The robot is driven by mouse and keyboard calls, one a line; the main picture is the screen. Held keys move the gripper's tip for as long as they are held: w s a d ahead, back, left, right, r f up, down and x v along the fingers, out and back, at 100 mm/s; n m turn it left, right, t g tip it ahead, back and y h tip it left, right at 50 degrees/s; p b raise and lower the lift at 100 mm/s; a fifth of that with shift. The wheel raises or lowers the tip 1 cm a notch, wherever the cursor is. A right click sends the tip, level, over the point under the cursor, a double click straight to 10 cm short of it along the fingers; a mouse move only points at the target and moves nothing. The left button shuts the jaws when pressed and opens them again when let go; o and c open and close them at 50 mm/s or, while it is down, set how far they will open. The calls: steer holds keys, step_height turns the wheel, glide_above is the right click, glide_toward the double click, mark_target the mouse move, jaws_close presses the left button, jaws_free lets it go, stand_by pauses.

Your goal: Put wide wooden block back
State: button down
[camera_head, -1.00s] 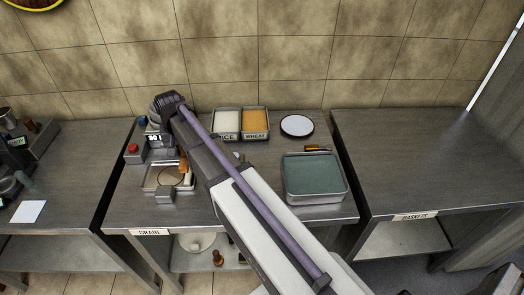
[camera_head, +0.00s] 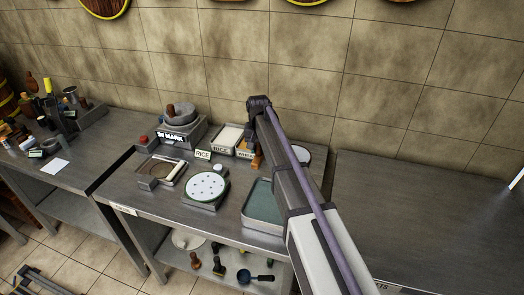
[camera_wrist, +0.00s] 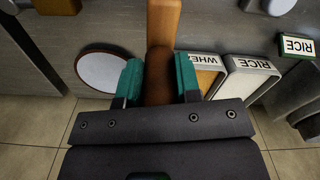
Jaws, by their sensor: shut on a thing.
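The wide wooden block (camera_wrist: 164,22) is orange-brown and held between the teal fingertips of my gripper (camera_wrist: 159,78) in the wrist view. It reaches out past the fingers to the top edge of that view, where its far end is cut off. In the head view a small part of the block (camera_head: 256,162) shows below my gripper (camera_head: 257,142), beside the wheat bin. My arm hides much of the gripper there. Whether the block touches anything below it cannot be told.
The rice bin (camera_wrist: 247,75) and wheat bin (camera_wrist: 205,77) are close by, with a round white disc (camera_wrist: 103,72) on the other side. A green-bottomed tray (camera_head: 262,205), a dotted round plate (camera_head: 205,186) and a shallow tray (camera_head: 160,170) share the table. The right-hand table (camera_head: 420,215) looks clear.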

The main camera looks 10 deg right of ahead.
mark_target(258, 159)
steer(key=shift+w+a, duration=0.15)
steer(key=shift+a, duration=0.15)
step_height(258, 159, down, 6)
steer(key=b, duration=0.6)
steer(key=shift+d, duration=0.1)
steer(key=shift+f+b, duration=0.55)
steer(key=c, duration=0.7)
jaws_free()
steer(key=shift+c, duration=0.2)
step_height(258, 159, up, 11)
steer(key=p, duration=1.1)
steer(key=shift+r, duration=0.1)
steer(key=shift+f, duration=0.2)
